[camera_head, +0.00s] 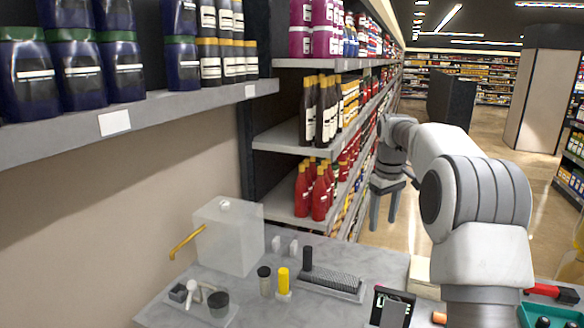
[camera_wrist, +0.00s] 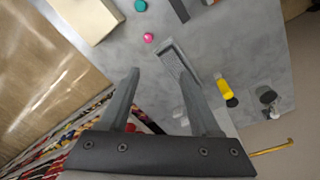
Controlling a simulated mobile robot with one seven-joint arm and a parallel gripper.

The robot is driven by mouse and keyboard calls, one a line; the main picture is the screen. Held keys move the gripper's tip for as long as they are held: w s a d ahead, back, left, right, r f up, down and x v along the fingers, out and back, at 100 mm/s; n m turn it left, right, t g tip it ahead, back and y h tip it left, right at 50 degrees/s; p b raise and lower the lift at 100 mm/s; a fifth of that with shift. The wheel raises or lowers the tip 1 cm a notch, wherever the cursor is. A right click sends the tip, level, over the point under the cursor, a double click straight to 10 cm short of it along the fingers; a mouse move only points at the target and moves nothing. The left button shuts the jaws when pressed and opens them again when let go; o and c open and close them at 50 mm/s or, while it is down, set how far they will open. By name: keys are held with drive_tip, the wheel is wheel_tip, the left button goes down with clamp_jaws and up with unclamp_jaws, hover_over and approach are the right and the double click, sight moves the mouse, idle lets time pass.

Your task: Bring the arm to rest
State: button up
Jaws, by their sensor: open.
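My gripper (camera_head: 384,208) is open and empty in the head view. It hangs at the end of my raised arm, fingers pointing down, beyond the back edge of the grey worktop (camera_head: 320,262) and in front of the shop shelves. In the wrist view my gripper (camera_wrist: 158,98) shows two spread fingers with nothing between them. Below it in that view lie the worktop (camera_wrist: 245,55) and part of the floor.
On the worktop stand a translucent box (camera_head: 228,238) with a yellow handle, a yellow cylinder (camera_head: 283,281), a ridged block (camera_head: 330,283), a dark framed panel (camera_head: 391,308) and a green tray (camera_head: 552,314). Bottle shelves (camera_head: 290,144) rise behind. The aisle floor (camera_head: 480,190) is clear.

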drive_tip(key=s+a+r+m+t, duration=0.1)
drive_tip(key=s+a+r, duration=0.3)
drive_tip(key=s, duration=0.5)
drive_tip(key=s+a+r+m+t, duration=0.1)
drive_tip(key=s+a+r+m, duration=0.3)
drive_tip(key=s, duration=0.6)
drive_tip(key=s+f+t, duration=0.1)
drive_tip(key=s+f, duration=0.1)
drive_tip(key=s, duration=0.7)
drive_tip(key=s+a+f+t, duration=0.1)
drive_tip(key=s+f, duration=0.2)
drive_tip(key=s, duration=0.5)
drive_tip(key=shift+s+a+f+t, duration=0.25)
drive_tip(key=shift+s+t, duration=0.05)
drive_tip(key=shift+s, duration=0.05)
